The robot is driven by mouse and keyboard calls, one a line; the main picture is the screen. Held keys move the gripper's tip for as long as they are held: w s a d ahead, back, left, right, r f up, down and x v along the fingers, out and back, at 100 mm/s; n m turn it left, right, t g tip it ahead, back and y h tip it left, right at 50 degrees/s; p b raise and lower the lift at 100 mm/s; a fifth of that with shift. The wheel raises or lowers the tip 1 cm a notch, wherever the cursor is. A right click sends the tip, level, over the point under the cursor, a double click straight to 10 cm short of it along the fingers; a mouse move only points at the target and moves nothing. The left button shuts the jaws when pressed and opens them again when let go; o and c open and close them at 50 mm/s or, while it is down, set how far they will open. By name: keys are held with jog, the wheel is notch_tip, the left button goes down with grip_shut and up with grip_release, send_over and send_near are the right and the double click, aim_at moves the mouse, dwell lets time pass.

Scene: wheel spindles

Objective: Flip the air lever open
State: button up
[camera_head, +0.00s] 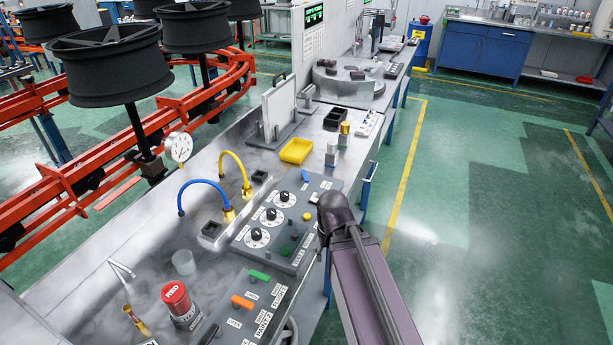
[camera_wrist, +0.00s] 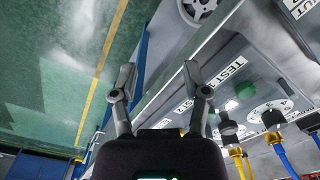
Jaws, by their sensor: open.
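The lower control panel (camera_head: 262,312) in the head view carries an orange lever (camera_head: 241,301), a green lever (camera_head: 259,276) and a dark lever (camera_head: 210,334) by the bottom edge. The labels are too small to tell surely which is the air lever. My gripper (camera_wrist: 160,80) is open and empty in the wrist view, its two fingers apart near the bench's front edge. A test panel (camera_wrist: 236,78) with a green button (camera_wrist: 245,90) and dark knobs lies right of the fingers. In the head view my arm hides the fingers.
The upper panel (camera_head: 268,247) has several dials. The green floor (camera_head: 480,220) at right is clear.

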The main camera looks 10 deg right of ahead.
aim_at(306, 177)
jog(key=w+r+t+p, duration=0.1)
jog(key=w+r+p, duration=0.3)
jog(key=w, duration=0.5)
jog(key=w+r+t+p, duration=0.2)
jog(key=w+r+p, duration=0.2)
jog(key=w, duration=0.6)
jog(key=w+r+t+p, duration=0.1)
jog(key=w+r+p, duration=0.3)
jog(key=w, duration=0.6)
jog(key=shift+w+d+r+n+t, duration=0.15)
jog(key=shift+d+r+n+t, duration=0.2)
jog(key=shift+r, duration=0.55)
jog(key=shift+a+f, duration=0.1)
jog(key=shift+f, duration=0.1)
jog(key=b+x, duration=1.2)
jog(key=x, duration=0.1)
jog(key=shift+a+f, duration=0.2)
jog(key=shift+f, duration=0.05)
